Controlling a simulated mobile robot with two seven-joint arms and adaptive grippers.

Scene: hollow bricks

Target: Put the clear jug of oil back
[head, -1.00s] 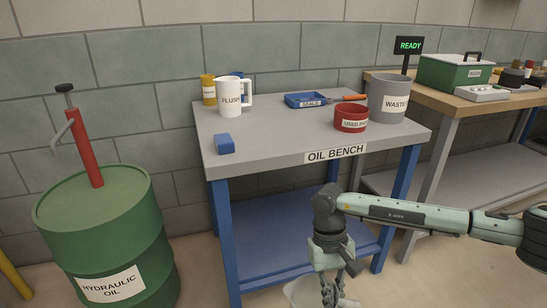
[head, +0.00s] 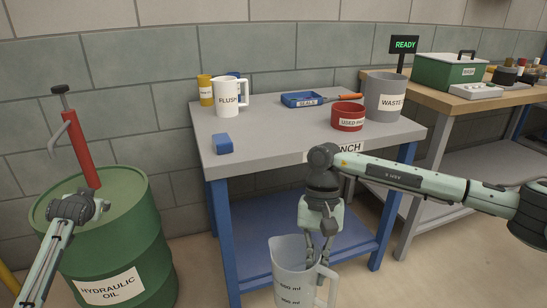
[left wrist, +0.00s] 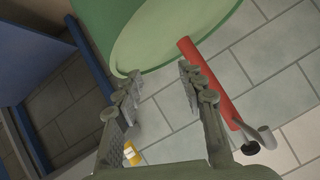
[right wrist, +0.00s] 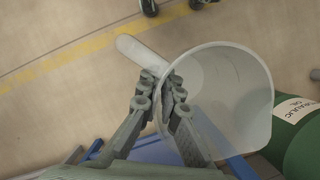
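The clear jug (head: 290,272) with printed ml marks hangs upright in front of the oil bench. My right gripper (head: 319,252) points down and is shut on the jug at its rim on the handle side. In the right wrist view the fingers (right wrist: 167,97) meet at the rim of the jug (right wrist: 235,90), with the handle projecting to the upper left. The jug's inside looks empty there. My left gripper (left wrist: 160,85) is open and empty in its wrist view, with the green drum and red pump beyond. Its fingers are not clear in the head view.
The oil bench (head: 260,135) holds a white FLUSH jug (head: 227,98), a yellow can (head: 206,90), a blue block (head: 222,144), a blue SEALS tray (head: 300,100), a red bowl (head: 348,117) and a grey WASTE bin (head: 386,97). The HYDRAULIC OIL drum (head: 125,245) stands left. Mid-bench is clear.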

